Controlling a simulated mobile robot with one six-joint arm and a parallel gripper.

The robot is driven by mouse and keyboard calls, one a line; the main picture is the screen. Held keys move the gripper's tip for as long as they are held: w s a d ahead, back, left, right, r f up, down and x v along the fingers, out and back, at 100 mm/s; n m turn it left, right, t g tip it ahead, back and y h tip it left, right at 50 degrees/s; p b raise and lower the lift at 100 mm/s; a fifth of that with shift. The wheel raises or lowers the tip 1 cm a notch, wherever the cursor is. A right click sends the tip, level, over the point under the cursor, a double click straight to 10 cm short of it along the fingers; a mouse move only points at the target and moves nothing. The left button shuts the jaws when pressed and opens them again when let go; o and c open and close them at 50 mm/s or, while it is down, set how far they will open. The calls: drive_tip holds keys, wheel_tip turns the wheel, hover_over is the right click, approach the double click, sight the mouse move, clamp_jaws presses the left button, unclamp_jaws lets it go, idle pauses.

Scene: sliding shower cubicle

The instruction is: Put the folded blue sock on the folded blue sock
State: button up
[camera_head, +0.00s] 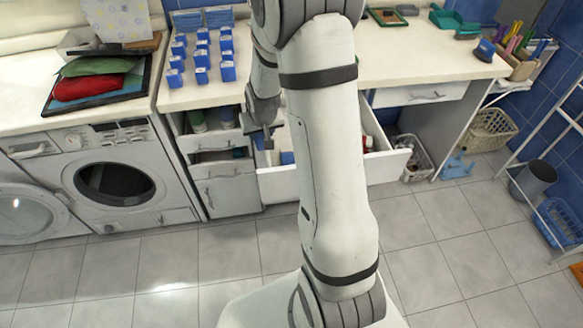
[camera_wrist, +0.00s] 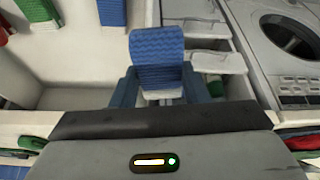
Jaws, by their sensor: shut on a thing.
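My gripper (camera_wrist: 160,88) is shut on a folded blue sock (camera_wrist: 158,47) with a ribbed texture, which stands up between the two dark blue fingers in the wrist view. In the head view my gripper (camera_head: 268,143) is over the left part of the open white drawer (camera_head: 280,186). Another folded blue item, apparently the other blue sock (camera_wrist: 112,12), is in the drawer at the top of the wrist view, apart from the held one. A blue patch (camera_head: 287,157) shows inside the drawer in the head view. My arm hides much of the drawer there.
Red (camera_wrist: 82,20) and green (camera_wrist: 37,9) folded items lie in the drawer. A narrower open drawer (camera_head: 215,141) with bottles is beside it on the left. Rows of small blue items (camera_head: 201,56) stand on the counter above. A washing machine (camera_head: 115,185) is at left.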

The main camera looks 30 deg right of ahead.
drive_tip(key=d+f+m+b, duration=0.2)
drive_tip(key=d+f+b, duration=0.1)
drive_tip(key=d+b, duration=0.65)
drive_tip(key=shift+h, duration=0.3)
drive_tip(key=f, duration=0.6)
drive_tip(key=a+f, duration=0.1)
drive_tip(key=f, duration=0.2)
drive_tip(key=shift+w+f, duration=0.1)
drive_tip(key=shift+w, duration=0.25)
drive_tip(key=shift+b, duration=0.3)
drive_tip(key=o, duration=0.9)
drive_tip(key=shift+o, duration=0.3)
